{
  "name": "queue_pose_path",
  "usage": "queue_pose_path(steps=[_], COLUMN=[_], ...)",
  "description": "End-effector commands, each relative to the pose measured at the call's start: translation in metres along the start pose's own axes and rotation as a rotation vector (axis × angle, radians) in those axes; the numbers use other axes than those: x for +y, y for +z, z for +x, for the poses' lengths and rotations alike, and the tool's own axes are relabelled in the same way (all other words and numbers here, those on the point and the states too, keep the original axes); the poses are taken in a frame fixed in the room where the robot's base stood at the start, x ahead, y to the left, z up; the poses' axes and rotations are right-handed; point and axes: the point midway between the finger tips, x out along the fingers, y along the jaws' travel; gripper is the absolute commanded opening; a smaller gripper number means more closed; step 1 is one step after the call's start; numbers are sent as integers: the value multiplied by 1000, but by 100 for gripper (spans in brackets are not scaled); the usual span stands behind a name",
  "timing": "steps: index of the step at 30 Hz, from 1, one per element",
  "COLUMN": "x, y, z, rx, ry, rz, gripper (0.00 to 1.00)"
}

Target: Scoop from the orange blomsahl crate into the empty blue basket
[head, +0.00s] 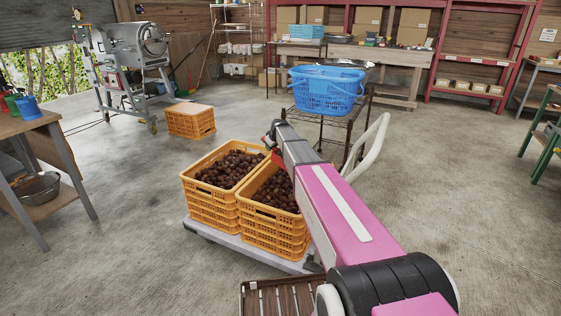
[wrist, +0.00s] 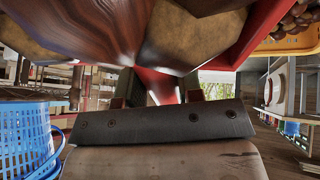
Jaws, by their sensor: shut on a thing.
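Two stacks of orange crates stand side by side on a trolley, a left one (head: 210,194) and a right one (head: 272,229); both top crates hold brown chestnuts. I cannot read which is blomsahl. My gripper (wrist: 157,98) is shut on a red scoop (wrist: 262,42), whose red edge also shows above the crates in the head view (head: 268,141). Large chestnuts (wrist: 200,30) fill the wrist view's top, seemingly in the scoop. The blue basket (head: 325,96) stands on a rack behind the crates and shows at left in the wrist view (wrist: 25,140); its inside is mostly hidden.
The dark wire rack (head: 345,121) bears the basket. The trolley's white handle (head: 372,147) rises at right of the crates. A lone orange crate (head: 191,122) stands behind left, near a drum machine (head: 132,45). A wooden table (head: 40,125) is at left. Floor at right is clear.

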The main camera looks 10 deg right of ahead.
Motion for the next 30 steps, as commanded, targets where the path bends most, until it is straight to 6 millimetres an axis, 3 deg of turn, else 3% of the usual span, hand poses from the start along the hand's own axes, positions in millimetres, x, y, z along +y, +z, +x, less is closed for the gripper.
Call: queue_pose_path(steps=[18,30], x=[-8,-9], y=[5,7], z=[40,44], rx=[-216,-245], ry=[-10,-10], rz=[-45,-50], gripper=[0,0])
